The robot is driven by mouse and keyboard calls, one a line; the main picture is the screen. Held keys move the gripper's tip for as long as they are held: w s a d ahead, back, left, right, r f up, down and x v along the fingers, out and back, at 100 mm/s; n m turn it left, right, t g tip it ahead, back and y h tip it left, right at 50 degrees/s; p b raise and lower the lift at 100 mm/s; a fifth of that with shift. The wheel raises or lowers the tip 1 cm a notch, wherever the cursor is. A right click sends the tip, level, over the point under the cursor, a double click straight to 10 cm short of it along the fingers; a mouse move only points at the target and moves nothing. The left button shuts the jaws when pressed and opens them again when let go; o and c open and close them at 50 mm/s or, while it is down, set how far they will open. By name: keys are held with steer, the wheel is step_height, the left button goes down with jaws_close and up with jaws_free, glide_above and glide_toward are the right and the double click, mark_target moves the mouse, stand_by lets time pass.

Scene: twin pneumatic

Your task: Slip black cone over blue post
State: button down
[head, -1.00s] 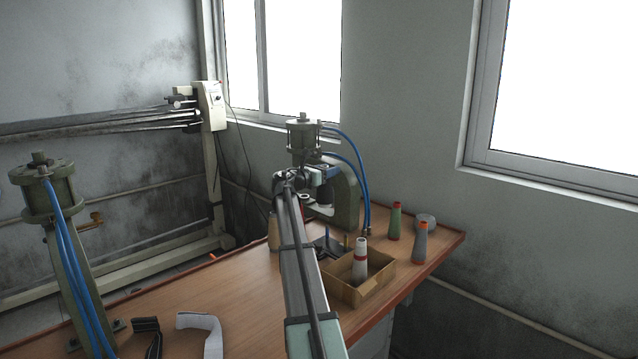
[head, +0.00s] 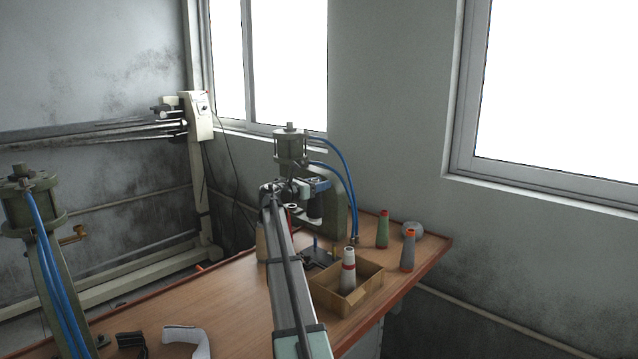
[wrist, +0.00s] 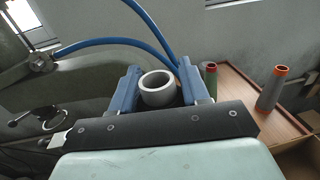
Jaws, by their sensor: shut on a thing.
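My gripper (head: 312,187) is shut on the black cone (head: 314,208) and holds it above the bench, in front of the green press. In the wrist view the pale, hollow top of the black cone (wrist: 158,86) sits between the two blue fingers, and its lower part is mostly hidden. The blue post (head: 315,244) stands upright on a dark base (head: 323,258) on the bench, below the held cone and apart from it. The blue post does not show in the wrist view.
A brass-coloured post (head: 335,250) stands beside the blue one. An open cardboard box (head: 362,290) with a pale, red-banded cone (head: 348,270) is close by. A green cone (head: 383,230) and a grey cone (head: 408,252) stand to the right. The green press (head: 335,205) is behind.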

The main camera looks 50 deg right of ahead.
mark_target(319, 196)
steer(key=shift+f, duration=2.35)
step_height(319, 196, down, 8)
stand_by(3.4)
steer(key=shift+c, duration=2.4)
jaws_free()
steer(key=w+a, duration=0.1)
steer(key=a, duration=1.2)
steer(key=shift+w+a, duration=0.35)
steer(key=shift+w, duration=0.05)
